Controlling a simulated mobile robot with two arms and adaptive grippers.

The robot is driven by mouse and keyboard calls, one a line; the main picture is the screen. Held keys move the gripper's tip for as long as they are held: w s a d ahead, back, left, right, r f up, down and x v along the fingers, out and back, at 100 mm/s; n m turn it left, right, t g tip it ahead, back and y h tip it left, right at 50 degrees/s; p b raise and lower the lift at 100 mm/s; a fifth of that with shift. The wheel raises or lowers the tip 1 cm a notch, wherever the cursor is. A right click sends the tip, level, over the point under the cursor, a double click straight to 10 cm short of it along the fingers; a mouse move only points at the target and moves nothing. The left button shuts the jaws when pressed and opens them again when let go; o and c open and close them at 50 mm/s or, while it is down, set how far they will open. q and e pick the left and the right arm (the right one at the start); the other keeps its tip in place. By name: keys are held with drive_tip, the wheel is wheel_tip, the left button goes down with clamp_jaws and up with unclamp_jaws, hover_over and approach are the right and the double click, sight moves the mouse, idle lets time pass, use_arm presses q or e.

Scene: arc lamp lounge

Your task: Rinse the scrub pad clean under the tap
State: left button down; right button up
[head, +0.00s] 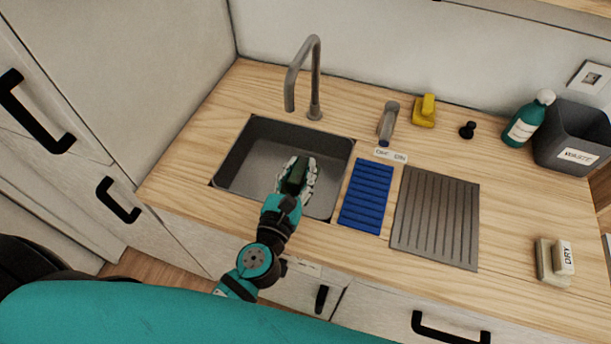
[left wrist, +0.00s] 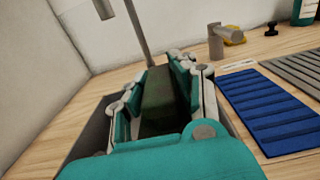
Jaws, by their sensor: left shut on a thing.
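My left gripper (head: 297,178) is shut on a dark green scrub pad (head: 297,172), over the front right part of the grey sink basin (head: 246,164). In the left wrist view the pad (left wrist: 158,100) sits between the two fingers. The tall grey tap (head: 315,75) stands behind the basin, with its spout hanging over the back of it. The pad is nearer the front than the spout. A grey lever (head: 388,120) with a blue end stands right of the basin, by a small label. I see no water running. My right gripper is not in view.
A blue ribbed mat (head: 366,197) and a grey ridged drainer (head: 436,218) lie right of the basin. A yellow object (head: 424,112), a black plug (head: 467,130), a teal bottle (head: 525,122) and a waste bin (head: 574,137) stand behind. Blocks, one marked DRY (head: 564,257), lie at right.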

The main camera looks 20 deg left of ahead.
use_arm(q)
drive_tip(key=shift+w+a, duration=0.3)
drive_tip(key=shift+w, duration=0.1)
drive_tip(key=shift+w+a+f, duration=0.3)
drive_tip(key=shift+w+a, duration=0.6)
drive_tip(key=shift+w, duration=0.05)
drive_tip(key=w+a, duration=0.1)
drive_tip(key=w+a+f, duration=0.1)
drive_tip(key=w+a, duration=0.1)
drive_tip(key=shift+w, duration=0.25)
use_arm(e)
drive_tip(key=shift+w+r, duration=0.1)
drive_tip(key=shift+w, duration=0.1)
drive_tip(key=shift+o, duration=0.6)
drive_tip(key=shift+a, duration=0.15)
